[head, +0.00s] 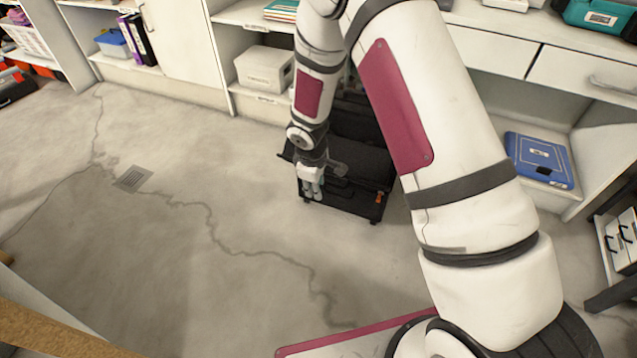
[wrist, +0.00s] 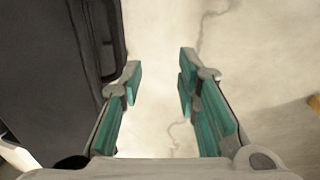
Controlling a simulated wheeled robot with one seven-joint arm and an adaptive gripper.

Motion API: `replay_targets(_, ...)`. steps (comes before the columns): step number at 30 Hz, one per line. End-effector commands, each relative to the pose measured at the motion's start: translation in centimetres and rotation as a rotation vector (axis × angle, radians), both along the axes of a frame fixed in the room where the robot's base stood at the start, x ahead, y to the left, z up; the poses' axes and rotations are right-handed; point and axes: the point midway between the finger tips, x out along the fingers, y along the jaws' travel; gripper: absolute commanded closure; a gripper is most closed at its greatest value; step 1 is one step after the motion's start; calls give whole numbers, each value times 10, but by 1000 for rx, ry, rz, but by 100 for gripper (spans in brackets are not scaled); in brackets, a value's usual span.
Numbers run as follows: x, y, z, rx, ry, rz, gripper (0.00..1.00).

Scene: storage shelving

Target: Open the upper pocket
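A black case or bag (head: 365,160) stands on the floor, partly hidden behind my arm. I cannot clearly tell its upper pocket apart from the rest of the dark front. A small orange tag shows on its right side. My gripper (head: 312,190) points down at the left front of the case in the head view. In the wrist view my gripper (wrist: 160,78) has its teal-padded fingers apart, with only pale floor between them. The dark case (wrist: 55,75) fills the left of that view, beside the left finger. I cannot tell whether they touch.
A white box (head: 264,68) sits on the low shelf behind. A blue case (head: 539,160) lies in a shelf bay to the right. White shelving and drawers line the back. The cracked concrete floor (head: 150,260) on the left is clear, apart from a flush drain grate (head: 132,179).

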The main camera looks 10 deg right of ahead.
Motion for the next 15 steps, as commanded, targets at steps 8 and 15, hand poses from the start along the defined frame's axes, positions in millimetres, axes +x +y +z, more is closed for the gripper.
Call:
replay_targets(8,-11,8,12,0,0,0,70)
replay_targets(15,-21,15,22,0,0,1,70)
